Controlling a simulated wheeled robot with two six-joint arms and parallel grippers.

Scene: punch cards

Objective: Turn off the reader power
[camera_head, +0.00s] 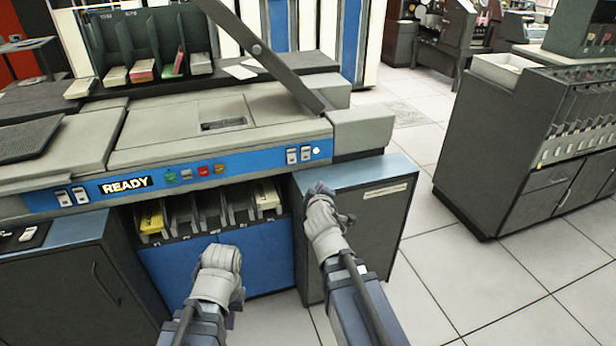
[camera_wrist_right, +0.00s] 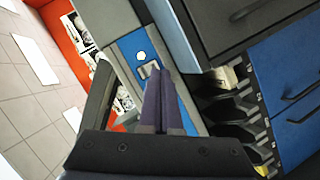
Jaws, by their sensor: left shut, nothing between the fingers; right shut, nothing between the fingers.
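The card reader's blue control strip (camera_head: 240,162) carries a READY sign (camera_head: 126,185) with bright letters and several small coloured buttons. A pair of white rocker switches (camera_head: 298,154) sits at its right end beside a bright white round lamp (camera_head: 316,150). Another pair of switches (camera_head: 72,196) is at the left end. No label tells which is the power switch. My right gripper (camera_head: 319,187) is shut and empty, below the right-hand switches. In the right wrist view its fingertips (camera_wrist_right: 160,78) point at a switch (camera_wrist_right: 149,70) near the lamp (camera_wrist_right: 141,56); I cannot tell whether they touch. My left gripper (camera_head: 221,256) is shut and empty before the lower blue panel.
Card pockets (camera_head: 210,210) lie open under the strip. A blue-topped side cabinet (camera_head: 372,172) stands beneath my right gripper. A slanted dark bar (camera_head: 258,50) crosses above the reader. Another grey machine (camera_head: 530,140) stands at the right, with clear tiled floor between.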

